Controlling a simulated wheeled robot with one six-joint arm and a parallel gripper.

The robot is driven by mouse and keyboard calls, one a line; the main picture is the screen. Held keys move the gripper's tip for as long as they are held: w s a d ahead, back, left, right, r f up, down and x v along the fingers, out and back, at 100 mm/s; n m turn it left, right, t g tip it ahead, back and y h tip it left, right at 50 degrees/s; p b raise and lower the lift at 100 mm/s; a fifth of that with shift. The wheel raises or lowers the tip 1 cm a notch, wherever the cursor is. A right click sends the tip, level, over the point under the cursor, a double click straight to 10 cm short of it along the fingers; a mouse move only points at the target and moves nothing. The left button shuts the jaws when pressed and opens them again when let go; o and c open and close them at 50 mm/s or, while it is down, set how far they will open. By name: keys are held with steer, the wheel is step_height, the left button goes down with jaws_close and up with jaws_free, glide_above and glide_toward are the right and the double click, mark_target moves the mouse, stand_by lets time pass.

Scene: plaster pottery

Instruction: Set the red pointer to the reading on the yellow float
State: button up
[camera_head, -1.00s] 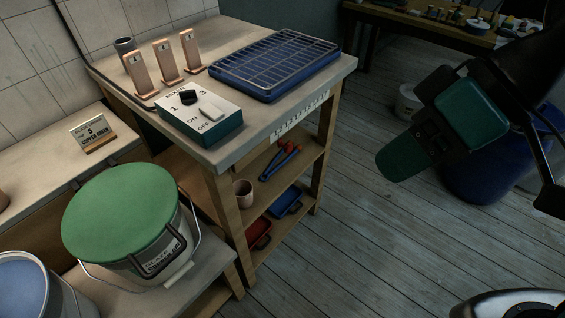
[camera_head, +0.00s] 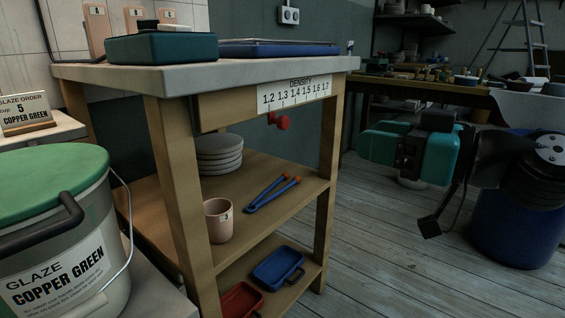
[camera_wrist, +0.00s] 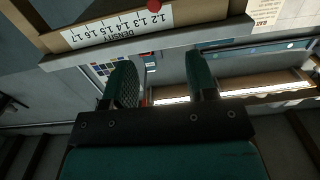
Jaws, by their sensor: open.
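The red pointer (camera_head: 282,122) is a small red knob under the white density scale (camera_head: 294,93), on the front edge of the bench. It appears near the low end, around 1.2 to 1.3; the exact mark is unclear. The wrist view shows the scale (camera_wrist: 117,27) upside down, with the red pointer (camera_wrist: 153,4) at the top edge. My gripper (camera_head: 368,146) is right of the scale, apart from it. Its two teal fingers are open and empty in the wrist view (camera_wrist: 158,78). I see no yellow float in any view.
The glaze bucket (camera_head: 65,240), labelled COPPER GREEN, has its green lid (camera_head: 50,180) on. The bench (camera_head: 205,72) carries a teal switch box (camera_head: 160,48) and a blue tray (camera_head: 277,49). Tongs (camera_head: 270,193) and a cup (camera_head: 218,222) sit on the shelf. A blue bin (camera_head: 515,230) stands right.

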mark_target(286, 121)
steer(key=x, duration=1.1)
steer(key=p+x, duration=0.1)
steer(key=x, duration=0.5)
steer(key=shift+w+d+r, duration=0.1)
steer(key=shift+w, duration=0.35)
